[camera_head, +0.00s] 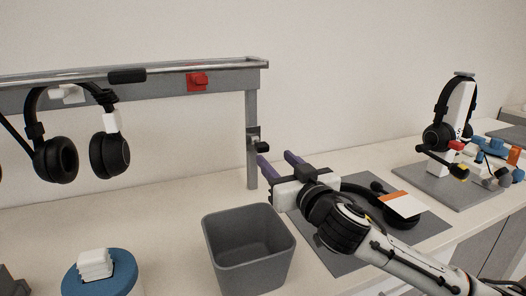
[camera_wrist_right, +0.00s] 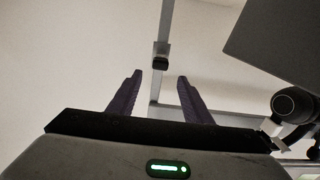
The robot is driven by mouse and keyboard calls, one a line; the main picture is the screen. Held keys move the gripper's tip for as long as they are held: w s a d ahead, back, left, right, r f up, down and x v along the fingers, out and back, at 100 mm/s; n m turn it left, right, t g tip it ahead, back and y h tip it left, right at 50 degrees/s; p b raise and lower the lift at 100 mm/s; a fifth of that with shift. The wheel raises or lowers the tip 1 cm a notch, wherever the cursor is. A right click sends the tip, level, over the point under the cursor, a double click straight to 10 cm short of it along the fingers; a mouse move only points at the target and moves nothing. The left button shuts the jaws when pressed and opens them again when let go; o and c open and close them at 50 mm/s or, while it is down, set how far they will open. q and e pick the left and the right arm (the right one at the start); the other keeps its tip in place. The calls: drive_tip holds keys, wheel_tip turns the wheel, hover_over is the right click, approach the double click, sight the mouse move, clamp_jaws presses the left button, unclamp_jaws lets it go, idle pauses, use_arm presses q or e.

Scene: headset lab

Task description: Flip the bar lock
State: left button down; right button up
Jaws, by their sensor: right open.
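The upright post (camera_head: 252,170) of the grey bar stand carries a small bracket with a black knob (camera_head: 261,147), which I take to be the bar lock. In the right wrist view the black knob (camera_wrist_right: 160,63) is on the post, just beyond and between the fingertips. My right gripper (camera_head: 277,160) is open and empty, its two purple fingers pointing at the post just right of and below the knob. The fingers also show in the right wrist view (camera_wrist_right: 160,77), with a wide gap between them and apart from the knob. My left gripper is not in view.
Black headphones (camera_head: 109,155) hang from the bar at left; a red block (camera_head: 197,81) is on the bar. A grey bin (camera_head: 248,256) stands below my right gripper. A grey mat (camera_head: 435,228) with a headset lies under my arm. A headphone stand (camera_head: 462,108) is at right.

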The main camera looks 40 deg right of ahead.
sight(264, 148)
drive_tip(key=x, duration=0.8)
clamp_jaws()
